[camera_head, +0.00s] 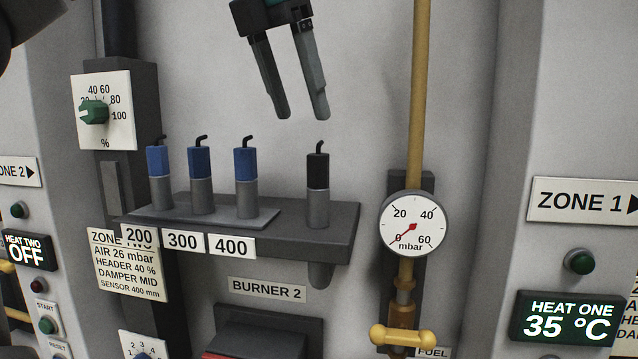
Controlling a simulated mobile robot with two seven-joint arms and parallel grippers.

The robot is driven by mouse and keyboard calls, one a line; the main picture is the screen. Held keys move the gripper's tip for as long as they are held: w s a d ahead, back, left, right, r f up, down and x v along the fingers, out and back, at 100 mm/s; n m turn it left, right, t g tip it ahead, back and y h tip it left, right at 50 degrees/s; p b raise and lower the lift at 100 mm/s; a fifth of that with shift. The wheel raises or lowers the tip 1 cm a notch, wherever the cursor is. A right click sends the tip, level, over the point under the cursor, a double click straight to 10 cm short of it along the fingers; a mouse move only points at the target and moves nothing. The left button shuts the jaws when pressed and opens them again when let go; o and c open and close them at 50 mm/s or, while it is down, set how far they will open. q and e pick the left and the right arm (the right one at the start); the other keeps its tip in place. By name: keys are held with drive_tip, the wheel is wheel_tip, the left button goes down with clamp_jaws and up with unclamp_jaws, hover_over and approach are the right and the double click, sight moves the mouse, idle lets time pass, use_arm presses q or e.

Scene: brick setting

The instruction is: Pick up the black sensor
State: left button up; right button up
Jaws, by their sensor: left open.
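The black sensor (317,173) stands upright at the right end of a dark grey shelf (335,238). It has a black upper part with a small bent tip and a grey lower body. A grey rounded piece shows under the shelf below it. My left gripper (300,117) hangs from the top of the view, above the black sensor and slightly left of it in the picture. Its two fingers point down, apart and empty. The fingertips do not touch the sensor. My right gripper is not in view.
Several blue-topped sensors (246,165) stand left of the black one, behind labels 200, 300 and 400. A pressure gauge (413,225) and a yellow pipe (420,90) are close on the right. A dial box (105,110) is at left. The wall above the shelf is clear.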

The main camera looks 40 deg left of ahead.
sight(315, 155)
use_arm(q)
drive_tip(key=x, duration=0.3)
drive_tip(key=shift+w+r, duration=0.1)
drive_tip(key=shift+x, duration=2.65)
drive_tip(key=shift+d, duration=0.15)
drive_tip(key=shift+s, duration=0.2)
drive_tip(key=shift+c, duration=0.3)
clamp_jaws()
